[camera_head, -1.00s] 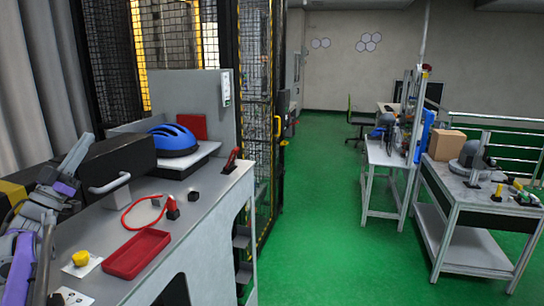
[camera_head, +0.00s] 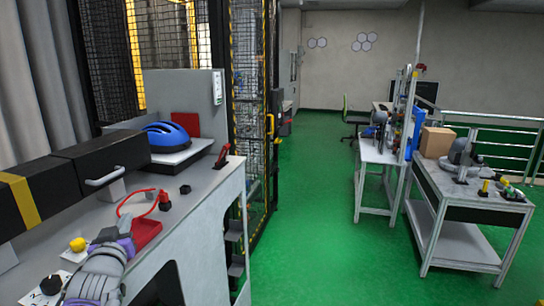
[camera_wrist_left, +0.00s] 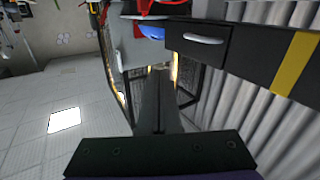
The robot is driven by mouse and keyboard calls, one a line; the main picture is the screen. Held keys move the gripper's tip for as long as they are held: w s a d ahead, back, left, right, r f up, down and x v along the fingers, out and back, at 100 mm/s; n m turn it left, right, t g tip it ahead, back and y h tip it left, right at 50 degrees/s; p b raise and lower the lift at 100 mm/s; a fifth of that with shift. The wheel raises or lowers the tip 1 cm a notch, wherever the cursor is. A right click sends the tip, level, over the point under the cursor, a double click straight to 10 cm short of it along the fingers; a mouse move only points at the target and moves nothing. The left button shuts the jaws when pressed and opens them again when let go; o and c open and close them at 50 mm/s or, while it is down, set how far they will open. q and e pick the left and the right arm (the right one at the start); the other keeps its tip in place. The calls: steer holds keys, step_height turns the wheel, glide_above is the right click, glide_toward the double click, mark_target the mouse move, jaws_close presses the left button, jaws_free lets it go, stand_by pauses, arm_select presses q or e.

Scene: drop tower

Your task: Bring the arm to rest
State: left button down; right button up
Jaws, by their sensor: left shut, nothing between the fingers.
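My left arm comes in at the bottom left of the head view, grey with purple parts. Its gripper (camera_head: 108,238) is above the front of the grey workbench (camera_head: 205,190), in front of the red tray (camera_head: 148,232), and hides part of it. In the left wrist view the two dark fingers of the left gripper (camera_wrist_left: 159,72) are together with nothing between them. They point towards the mesh cage. My right gripper is in neither view.
A black beam with a yellow band (camera_head: 70,178) and a handle juts over the bench. The blue helmet (camera_head: 168,136), a red cable (camera_head: 128,203), a yellow button (camera_head: 78,244) and a black knob (camera_head: 51,284) are near. Green floor (camera_head: 315,220) to the right is clear.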

arm_select(q)
steer(key=s+d+f+m+g+h, duration=0.1)
steer(key=s+d+f+g, duration=0.3)
steer(key=s+f, duration=0.6)
steer(key=s+d+f+m+g+h, duration=0.1)
steer(key=s+d+f+g+h, duration=0.1)
steer(key=s+d+f+g, duration=0.2)
steer(key=s+d+f+m+g+h, duration=0.1)
steer(key=s+d+f+m+g, duration=0.1)
steer(key=s+d+f, duration=0.6)
steer(key=s+f+g, duration=0.1)
steer(key=s+f, duration=0.6)
steer(key=f, duration=0.2)
steer(key=shift+s+d+g+h, duration=0.3)
steer(key=shift+s+d+g, duration=0.05)
steer(key=shift+s+g, duration=0.05)
steer(key=shift+w, duration=0.1)
